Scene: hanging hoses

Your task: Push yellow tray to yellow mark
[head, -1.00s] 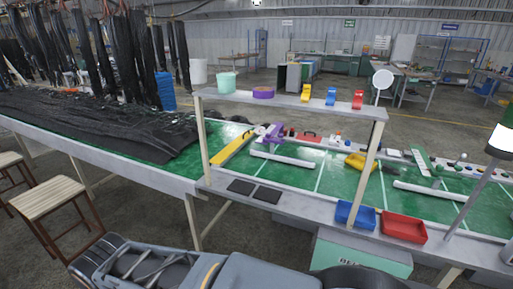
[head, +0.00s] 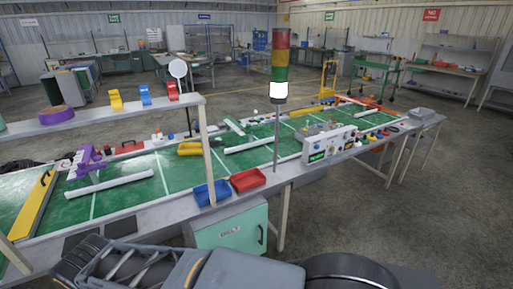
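A yellow tray (head: 190,149) lies on the green work surface (head: 130,206), in the middle left of the head view. It is just left of the shelf's right post, which stands close in front of its right end. I cannot clearly make out a yellow mark on the surface. My gripper is not in view; only grey parts of my own body show along the bottom edge.
A shelf (head: 100,115) overhangs the bench's left part. Blue (head: 212,192) and red (head: 248,180) bins sit at the front edge, near a signal tower (head: 280,80). White bars (head: 110,187) and a yellow guide (head: 32,206) lie across the surface. Floor right is clear.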

